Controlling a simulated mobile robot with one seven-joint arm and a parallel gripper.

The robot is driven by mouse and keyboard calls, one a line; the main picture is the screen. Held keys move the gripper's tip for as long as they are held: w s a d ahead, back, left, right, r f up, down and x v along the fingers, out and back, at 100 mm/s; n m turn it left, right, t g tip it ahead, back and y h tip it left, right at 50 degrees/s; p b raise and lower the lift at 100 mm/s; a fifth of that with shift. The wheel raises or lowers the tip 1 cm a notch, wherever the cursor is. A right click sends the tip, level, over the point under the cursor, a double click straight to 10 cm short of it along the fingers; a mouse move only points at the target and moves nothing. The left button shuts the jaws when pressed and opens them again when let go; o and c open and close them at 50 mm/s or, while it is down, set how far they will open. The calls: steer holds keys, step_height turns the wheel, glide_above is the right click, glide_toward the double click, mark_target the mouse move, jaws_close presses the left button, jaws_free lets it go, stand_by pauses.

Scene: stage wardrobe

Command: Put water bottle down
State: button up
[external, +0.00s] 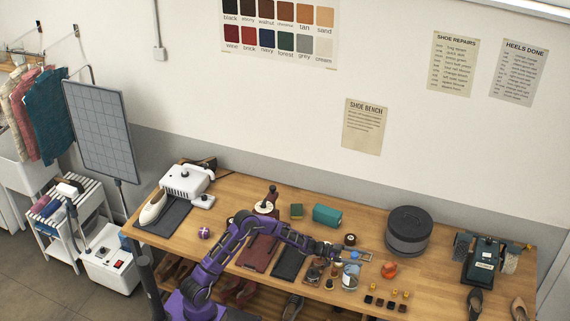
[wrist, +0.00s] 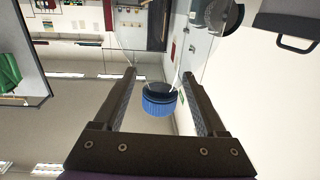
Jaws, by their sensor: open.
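The water bottle (external: 349,279) is clear with a blue cap and appears to stand upright on the wooden bench (external: 225,190), right of centre. In the wrist view its ribbed blue cap (wrist: 160,105) lies between my fingers, and its see-through body spreads beyond them. My gripper (external: 345,253) is beside the top of the bottle at the end of my purple arm. In the wrist view my gripper (wrist: 160,90) is open, with a gap between the cap and each finger. The bottle's base does not show in the wrist view.
An orange object (external: 389,270) lies just right of the bottle. Small dark blocks and bottles (external: 385,302) sit in front. A dark round canister (external: 408,232) stands behind on the right. Brown and black flat pieces (external: 259,252) lie to the left. Little bench around the bottle is clear.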

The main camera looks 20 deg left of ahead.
steer(key=a, duration=1.1)
steer(key=shift+s, duration=0.4)
